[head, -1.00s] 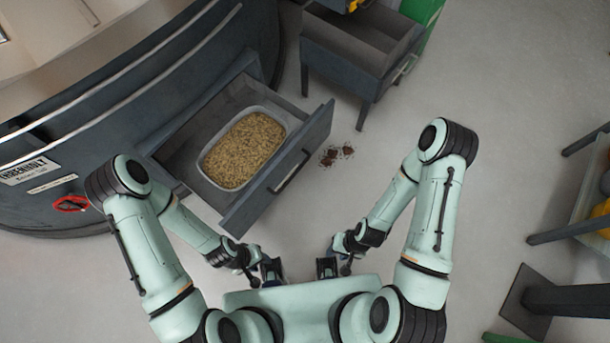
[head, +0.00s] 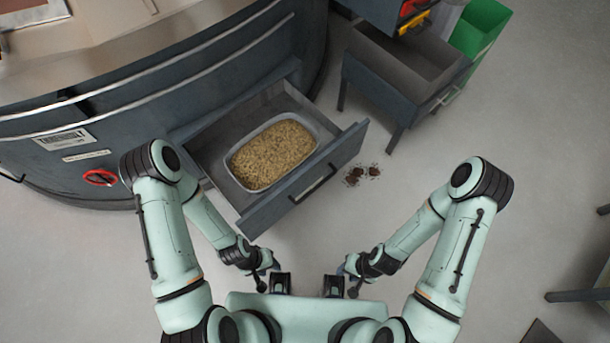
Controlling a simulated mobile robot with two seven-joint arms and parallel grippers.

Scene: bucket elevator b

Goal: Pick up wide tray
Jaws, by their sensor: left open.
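The wide tray (head: 233,166) is a grey oval-cornered tub filled with tan grain-like pellets (head: 272,155). It sits inside an open drawer (head: 215,138) of the large dark machine. My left gripper (head: 280,284) is near my body, below the drawer front in the picture, open and apart from the tray. My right gripper (head: 334,286) is beside it to the right, also away from the tray. Its jaws are too small and dark to tell open from shut.
The drawer front with its handle (head: 313,184) stands between my grippers and the tray. Brown debris (head: 361,174) lies on the floor.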

